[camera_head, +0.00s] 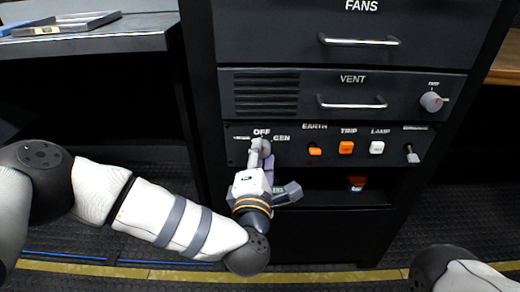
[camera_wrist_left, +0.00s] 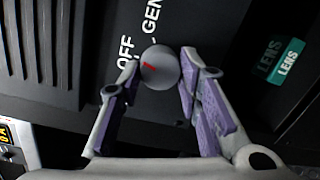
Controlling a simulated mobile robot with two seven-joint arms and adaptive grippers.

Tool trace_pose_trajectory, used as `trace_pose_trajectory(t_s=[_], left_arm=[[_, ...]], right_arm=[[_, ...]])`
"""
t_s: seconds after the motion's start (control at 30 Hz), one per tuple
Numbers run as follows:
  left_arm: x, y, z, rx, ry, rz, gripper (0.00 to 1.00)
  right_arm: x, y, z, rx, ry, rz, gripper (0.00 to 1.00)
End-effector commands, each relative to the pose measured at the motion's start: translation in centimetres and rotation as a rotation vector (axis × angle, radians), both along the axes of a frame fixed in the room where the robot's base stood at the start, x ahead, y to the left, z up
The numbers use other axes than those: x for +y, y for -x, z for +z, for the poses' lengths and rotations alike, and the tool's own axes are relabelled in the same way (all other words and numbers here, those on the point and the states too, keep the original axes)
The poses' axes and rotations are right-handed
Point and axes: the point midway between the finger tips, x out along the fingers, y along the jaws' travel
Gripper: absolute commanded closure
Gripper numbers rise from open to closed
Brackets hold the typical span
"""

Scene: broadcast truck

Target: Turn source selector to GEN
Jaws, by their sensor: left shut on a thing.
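The source selector (camera_head: 265,146) is a round grey knob on the lower panel, below the OFF label, with GEN to its right. In the left wrist view the knob (camera_wrist_left: 160,70) shows a red mark on the side facing OFF. My left gripper (camera_head: 259,157) reaches up to the panel and is shut on the knob. In the left wrist view its purple-padded fingers (camera_wrist_left: 158,88) lie on either side of the knob. The label left of OFF is too small to read. My right gripper is out of view; only part of that arm shows at lower right.
Right of the selector are an orange EARTH switch (camera_head: 315,150), an orange TRIP button (camera_head: 346,147), a white LAMP button (camera_head: 377,147) and a toggle (camera_head: 411,153). Above are the VENT drawer (camera_head: 300,87) and a rotary knob (camera_head: 431,102). A desk (camera_head: 90,42) stands at left.

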Motion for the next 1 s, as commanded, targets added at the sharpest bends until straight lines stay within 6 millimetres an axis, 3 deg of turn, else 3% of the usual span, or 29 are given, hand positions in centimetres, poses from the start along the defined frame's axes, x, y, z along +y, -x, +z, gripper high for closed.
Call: trace_pose_trajectory(t_s=[0.03, 0.4, 1.0], left_arm=[[-0.1, 0.0, 0.7, -0.004, -0.042, -0.001, 0.96], [-0.1, 0.0, 0.7, -0.006, -0.388, 0.0, 0.96], [-0.1, -0.1, 0.5, -0.004, -0.74, 0.002, 0.96]], right_arm=[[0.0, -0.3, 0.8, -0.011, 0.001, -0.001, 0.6], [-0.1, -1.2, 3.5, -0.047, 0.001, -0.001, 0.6], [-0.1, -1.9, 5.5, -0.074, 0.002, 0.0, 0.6]])
